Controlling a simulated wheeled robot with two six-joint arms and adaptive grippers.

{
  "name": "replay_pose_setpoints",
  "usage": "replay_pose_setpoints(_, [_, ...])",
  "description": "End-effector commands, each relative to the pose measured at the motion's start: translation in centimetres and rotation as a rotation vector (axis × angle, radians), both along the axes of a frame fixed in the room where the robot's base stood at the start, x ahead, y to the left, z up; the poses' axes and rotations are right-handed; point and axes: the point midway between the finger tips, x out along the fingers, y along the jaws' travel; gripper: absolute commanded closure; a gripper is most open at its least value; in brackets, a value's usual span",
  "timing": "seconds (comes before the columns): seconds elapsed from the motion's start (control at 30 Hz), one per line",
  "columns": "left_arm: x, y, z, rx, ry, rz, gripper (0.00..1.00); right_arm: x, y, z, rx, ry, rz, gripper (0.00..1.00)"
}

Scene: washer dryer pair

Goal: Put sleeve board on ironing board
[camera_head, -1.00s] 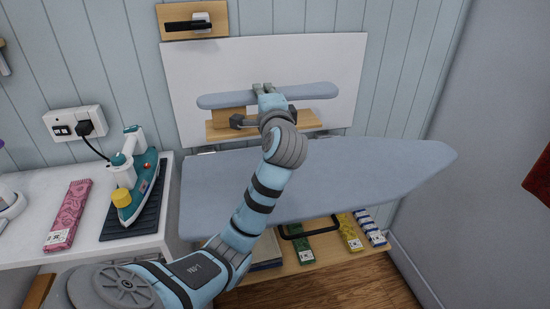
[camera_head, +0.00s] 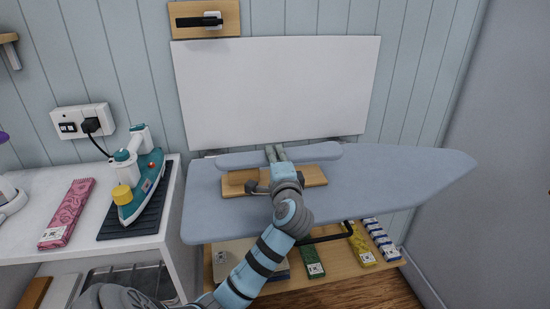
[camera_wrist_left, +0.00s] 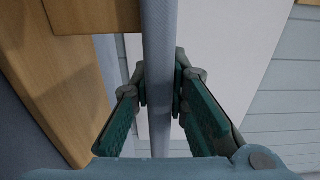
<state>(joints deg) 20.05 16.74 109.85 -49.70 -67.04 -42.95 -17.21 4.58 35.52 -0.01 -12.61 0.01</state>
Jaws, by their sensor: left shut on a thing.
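The sleeve board has a narrow blue-grey padded top (camera_head: 318,156) and a wooden base (camera_head: 314,175). It appears over the left and middle part of the blue-grey ironing board (camera_head: 410,175). I cannot tell whether its base touches the ironing board. My left gripper (camera_head: 275,152) is shut on the middle of the padded top. In the left wrist view the padded top (camera_wrist_left: 160,50) runs between the fingers of my left gripper (camera_wrist_left: 162,95), with the wooden base to the left. My arm hides part of the base. My right gripper is not in view.
A white panel (camera_head: 275,90) stands upright behind the ironing board. At left, an iron (camera_head: 140,185) rests on a dark mat beside a pink patterned packet (camera_head: 68,212). A wooden shelf (camera_head: 285,285) below holds several packets. The ironing board's right end is clear.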

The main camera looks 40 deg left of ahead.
Motion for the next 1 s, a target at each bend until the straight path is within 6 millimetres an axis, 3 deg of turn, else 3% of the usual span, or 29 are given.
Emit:
replay_pose_setpoints(0.03, [0.0,0.0,-0.2,-0.001,0.001,0.0,0.84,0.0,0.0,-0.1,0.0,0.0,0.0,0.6])
replay_pose_setpoints(0.17, [0.0,0.0,-0.1,-0.001,0.001,0.0,0.65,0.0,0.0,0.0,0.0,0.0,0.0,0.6])
replay_pose_setpoints(0.53, [-0.2,-0.3,0.2,-0.001,0.002,-0.001,0.65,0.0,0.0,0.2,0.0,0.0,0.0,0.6])
replay_pose_setpoints(0.67, [-1.4,-2.0,0.2,-0.004,0.001,-0.002,0.65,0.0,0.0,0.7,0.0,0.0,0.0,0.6])
replay_pose_setpoints(1.0, [-6.3,-8.3,0.1,-0.007,0.001,-0.001,0.65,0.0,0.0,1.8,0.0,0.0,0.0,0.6])
